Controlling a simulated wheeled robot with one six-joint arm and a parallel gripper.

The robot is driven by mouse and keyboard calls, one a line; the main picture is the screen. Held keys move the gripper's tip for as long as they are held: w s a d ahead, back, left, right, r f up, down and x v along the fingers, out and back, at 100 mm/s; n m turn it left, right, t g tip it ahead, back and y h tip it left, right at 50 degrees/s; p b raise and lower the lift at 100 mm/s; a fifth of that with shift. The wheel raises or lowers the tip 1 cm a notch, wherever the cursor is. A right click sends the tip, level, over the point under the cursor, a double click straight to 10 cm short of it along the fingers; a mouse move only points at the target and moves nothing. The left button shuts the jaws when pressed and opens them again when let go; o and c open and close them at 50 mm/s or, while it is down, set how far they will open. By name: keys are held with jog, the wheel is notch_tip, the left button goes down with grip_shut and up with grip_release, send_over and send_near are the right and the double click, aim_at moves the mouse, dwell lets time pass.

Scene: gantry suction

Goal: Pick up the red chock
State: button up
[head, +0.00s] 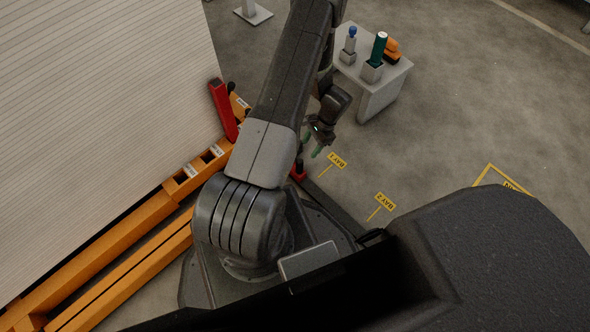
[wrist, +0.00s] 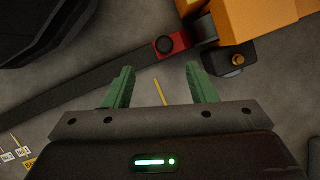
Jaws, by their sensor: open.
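The red chock (head: 300,175) is a small red block with a black round knob, low beside my arm in the head view and partly hidden by it. In the wrist view the red chock (wrist: 181,41) lies on a dark floor strip, ahead of the fingertips. My gripper (head: 309,150) has green fingers and is above the chock in the head view. In the wrist view my gripper (wrist: 162,70) is open, with only floor and a thin yellow line between the fingers. It does not touch the chock as far as I can see.
An orange frame (head: 100,244) runs along the white wall, with a red post (head: 222,108) near its end. An orange block (wrist: 255,18) is close right of the chock. A grey table (head: 381,96) with several items stands behind. Floor at right is open.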

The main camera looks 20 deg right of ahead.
aim_at(299, 161)
jog(key=x, duration=0.3)
jog(key=b+x, duration=0.1)
jog(key=x, duration=0.1)
jog(key=shift+w+d, duration=0.1)
jog(key=shift+w, duration=0.2)
jog(key=shift+b+x, duration=1.3)
jog(key=shift+x, duration=1.8)
jog(key=shift+r, duration=0.15)
grip_shut()
